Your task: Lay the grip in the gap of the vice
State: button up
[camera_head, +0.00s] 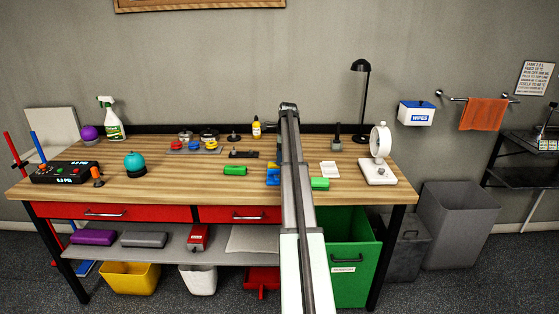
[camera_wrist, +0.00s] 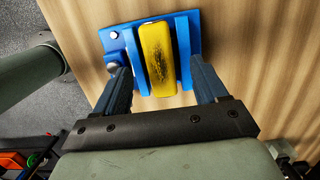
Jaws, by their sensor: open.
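The vice (camera_wrist: 193,20) is blue, with two upright plates on a flat base and a silver knob at its left. The grip (camera_wrist: 158,60) is a yellow block with dark scuffs. It lies lengthwise between the two plates. My gripper (camera_wrist: 160,75) is open, with one finger on each side of the vice plates and the grip's near end between them. I cannot tell whether the fingers touch the vice. In the head view, the vice (camera_head: 271,180) is partly hidden behind my arm, with a bit of yellow showing.
On the wooden bench (camera_head: 200,187), a green block (camera_head: 238,173) lies left of the vice and another green block (camera_head: 319,184) lies right of it. A dark flat item (camera_head: 243,154) lies behind. A white dial stand (camera_head: 379,160) is at right.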

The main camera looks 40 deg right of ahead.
notch_tip(320, 180, up, 12)
jog(key=s+d, duration=0.1)
jog(key=shift+s+d+f, duration=0.15)
